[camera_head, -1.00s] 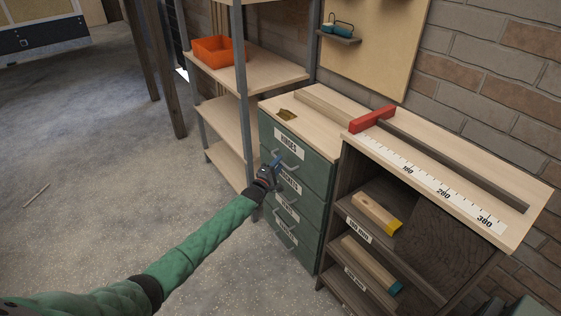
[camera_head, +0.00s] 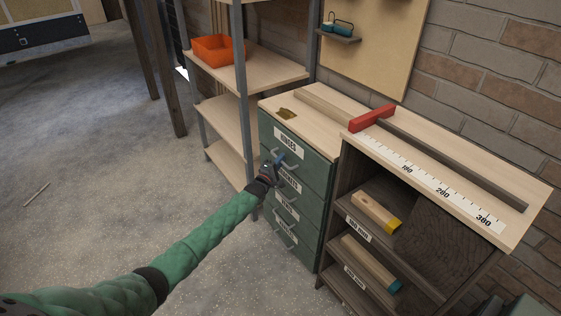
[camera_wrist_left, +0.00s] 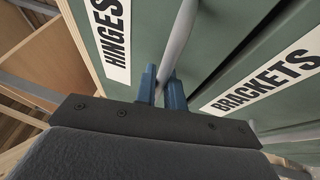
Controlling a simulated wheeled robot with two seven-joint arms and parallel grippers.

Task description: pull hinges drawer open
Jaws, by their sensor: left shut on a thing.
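The hinges drawer (camera_head: 308,150) is the top drawer of a green cabinet, with a white HINGES label (camera_head: 288,142) on its front. It looks flush with the drawers below. The label also shows in the left wrist view (camera_wrist_left: 112,38). My left gripper (camera_head: 278,160) is at the front of this drawer, just below the label. In the left wrist view my left gripper (camera_wrist_left: 163,88) has its blue fingers shut on the grey bar handle (camera_wrist_left: 180,38) between the HINGES and BRACKETS labels. My right gripper is not in view.
Below are the brackets drawer (camera_head: 312,185) and others with bar handles. An open shelf unit (camera_head: 225,120) with an orange bin (camera_head: 216,50) stands left of the cabinet. A dark bench (camera_head: 480,205) with wood pieces stands right.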

